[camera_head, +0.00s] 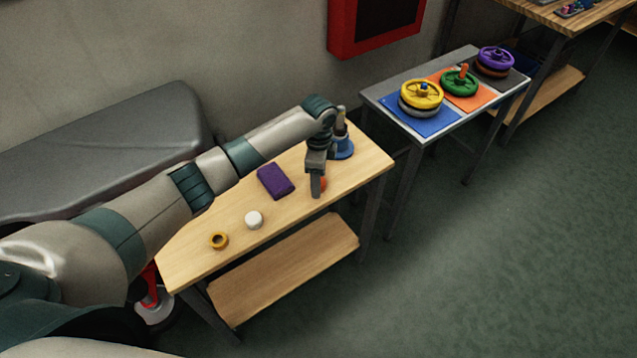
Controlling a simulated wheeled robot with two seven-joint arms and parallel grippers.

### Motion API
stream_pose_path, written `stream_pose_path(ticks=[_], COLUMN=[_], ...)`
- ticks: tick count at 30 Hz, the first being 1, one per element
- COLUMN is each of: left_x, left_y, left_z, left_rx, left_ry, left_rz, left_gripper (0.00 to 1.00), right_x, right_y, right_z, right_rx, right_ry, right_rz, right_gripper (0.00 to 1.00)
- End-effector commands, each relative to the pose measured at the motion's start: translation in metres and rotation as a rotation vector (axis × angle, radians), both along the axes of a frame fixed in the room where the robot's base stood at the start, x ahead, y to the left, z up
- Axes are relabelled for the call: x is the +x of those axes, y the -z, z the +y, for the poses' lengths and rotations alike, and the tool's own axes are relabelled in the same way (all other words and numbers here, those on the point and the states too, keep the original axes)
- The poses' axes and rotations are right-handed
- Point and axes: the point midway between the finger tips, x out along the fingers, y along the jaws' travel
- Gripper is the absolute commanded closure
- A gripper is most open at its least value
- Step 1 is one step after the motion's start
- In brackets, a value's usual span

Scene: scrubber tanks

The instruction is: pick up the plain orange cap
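An orange thing (323,184), likely the plain orange cap, sits on the wooden table (368,165) toward its right end. It is mostly hidden behind my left gripper (316,194), so its shape does not show. My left gripper points down right at it, with its fingertips at about the height of the tabletop. The fingers overlap in this view, so I cannot tell whether they are open or shut on the orange thing. My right gripper is not in view.
On the table are a purple block (275,181), a white round cap (254,220), a yellow-brown ring (218,240) and a blue round-based item (342,149) behind my wrist. A grey table (372,95) with coloured handwheels stands to the right. Open floor lies in front.

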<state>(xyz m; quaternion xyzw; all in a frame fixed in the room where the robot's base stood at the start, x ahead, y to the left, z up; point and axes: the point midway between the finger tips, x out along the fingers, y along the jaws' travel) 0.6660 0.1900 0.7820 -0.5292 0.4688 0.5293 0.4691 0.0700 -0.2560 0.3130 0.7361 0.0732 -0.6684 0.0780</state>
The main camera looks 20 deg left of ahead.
Motion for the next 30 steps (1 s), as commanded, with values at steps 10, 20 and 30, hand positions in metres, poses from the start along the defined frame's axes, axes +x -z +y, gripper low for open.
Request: stream_pose_path(ticks=[10, 20, 30], left_x=[0.000, 0.000, 0.001], left_y=[0.000, -0.001, -0.028], left_z=[0.000, 0.000, 0.000], left_rx=[0.000, 0.000, -0.002], left_ry=[0.000, 0.000, 0.000], left_rz=[0.000, 0.000, -0.003], left_gripper=[0.86, 0.89, 0.89], right_x=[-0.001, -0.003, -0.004], right_y=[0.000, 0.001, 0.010], right_z=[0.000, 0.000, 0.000], right_rx=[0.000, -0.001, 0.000], right_ry=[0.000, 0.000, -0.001], right_rz=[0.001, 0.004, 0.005], right_gripper=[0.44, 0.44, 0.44])
